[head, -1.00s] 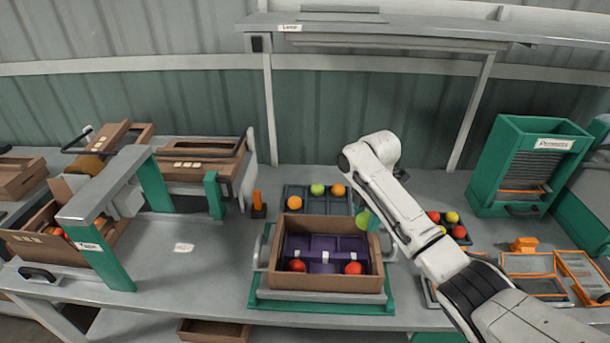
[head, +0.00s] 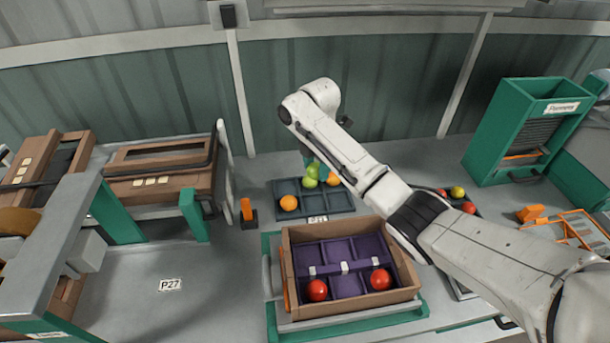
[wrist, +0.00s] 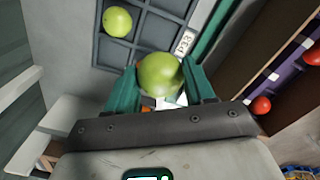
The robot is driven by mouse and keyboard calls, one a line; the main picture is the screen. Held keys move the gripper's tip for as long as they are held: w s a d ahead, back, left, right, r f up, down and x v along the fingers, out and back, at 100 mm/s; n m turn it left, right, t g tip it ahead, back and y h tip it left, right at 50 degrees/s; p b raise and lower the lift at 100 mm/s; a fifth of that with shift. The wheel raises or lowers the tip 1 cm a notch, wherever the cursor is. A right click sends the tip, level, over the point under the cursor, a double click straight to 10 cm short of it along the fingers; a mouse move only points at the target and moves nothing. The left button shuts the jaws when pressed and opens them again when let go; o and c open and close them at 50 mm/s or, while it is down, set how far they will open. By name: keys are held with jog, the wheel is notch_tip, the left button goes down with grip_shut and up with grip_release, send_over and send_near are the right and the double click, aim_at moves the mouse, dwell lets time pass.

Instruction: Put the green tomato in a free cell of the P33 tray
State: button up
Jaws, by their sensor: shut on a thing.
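The green tomato (wrist: 160,73) is held between the two green fingers of my gripper (wrist: 164,88) in the wrist view. In the head view the held tomato (head: 314,169) shows above the back of the grey-blue P33 tray (head: 342,202), and my arm partly hides the gripper. The tray's label (wrist: 185,42) reads P33 in the wrist view. Another green tomato (head: 310,182) sits in the tray, and it also shows in the wrist view (wrist: 118,21). An orange tomato (head: 288,203) is in the front left cell. Another orange one is partly hidden by my arm. Other cells look empty.
A brown crate (head: 290,258) with a purple insert and two red tomatoes stands in front of the tray. An orange post (head: 247,211) stands to its left. A tray of red and yellow tomatoes (head: 457,192) lies to the right, beyond my arm.

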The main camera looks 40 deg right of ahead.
jog(key=shift+w+f+b, duration=0.25)
jog(key=shift+f+b, duration=0.4)
jog(key=shift+f, duration=0.5)
jog(key=shift+s+f, duration=0.15)
jog(key=shift+s, duration=0.1)
notch_tip(320, 180, down, 4)
jog(key=b, duration=0.7)
send_over(314, 204)
notch_tip(314, 204, down, 5)
jog(key=shift+r, duration=0.15)
jog(key=shift+f, duration=0.75)
jog(key=o, duration=0.8)
jog(key=c, duration=0.3)
